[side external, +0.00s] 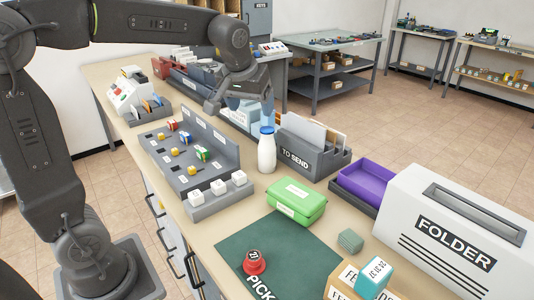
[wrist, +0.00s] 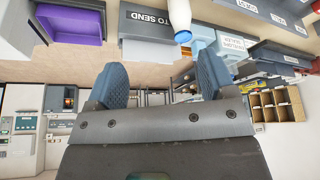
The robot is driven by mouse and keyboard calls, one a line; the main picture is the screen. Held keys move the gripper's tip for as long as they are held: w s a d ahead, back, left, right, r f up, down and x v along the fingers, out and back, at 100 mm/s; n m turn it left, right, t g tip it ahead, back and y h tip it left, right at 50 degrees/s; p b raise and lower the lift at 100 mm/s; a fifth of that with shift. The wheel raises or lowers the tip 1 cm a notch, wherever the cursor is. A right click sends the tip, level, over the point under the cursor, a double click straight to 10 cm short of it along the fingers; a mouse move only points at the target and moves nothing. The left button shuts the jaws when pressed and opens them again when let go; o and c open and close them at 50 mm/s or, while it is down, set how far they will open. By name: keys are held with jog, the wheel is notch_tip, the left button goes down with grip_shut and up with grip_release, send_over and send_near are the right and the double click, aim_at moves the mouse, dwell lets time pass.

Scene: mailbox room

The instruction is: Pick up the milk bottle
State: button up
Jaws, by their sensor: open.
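The milk bottle (side external: 266,150) is white with a blue cap and stands upright on the bench, left of the grey TO SEND holder. In the wrist view the bottle (wrist: 181,14) shows at the top edge, partly cut off, its blue cap pointing down in the picture. My gripper (side external: 240,103) is above and just behind the bottle in the side view. In the wrist view its two blue-grey fingers (wrist: 160,84) are spread apart with nothing between them. The bottle is outside the fingers.
The TO SEND holder (side external: 313,158) with envelopes stands close on the bottle's right. A grey stepped rack (side external: 205,158) with small parts is on its left. A green box (side external: 297,200) lies in front. A purple tray (side external: 367,181) and the white FOLDER machine (side external: 450,235) are further right.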

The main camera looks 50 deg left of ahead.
aim_at(267, 130)
jog(key=w+a+f+n+g+y, duration=0.1)
jog(key=w+a+f+n, duration=0.35)
jog(key=w+a, duration=0.5)
jog(key=shift+m, duration=0.35)
jog(key=x, duration=0.3)
jog(key=w+x, duration=0.1)
jog(key=x, duration=0.2)
jog(key=d+x, duration=0.1)
jog(key=x, duration=0.1)
jog(key=shift+w+a+f, duration=0.15)
jog(key=shift+w+f, duration=0.1)
jog(key=shift+w, duration=0.25)
jog(key=shift+a+x, duration=0.2)
jog(key=shift+x, duration=2.65)
jog(key=shift+s, duration=0.15)
jog(key=shift+c, duration=0.3)
grip_shut()
jog(key=shift+r, duration=0.15)
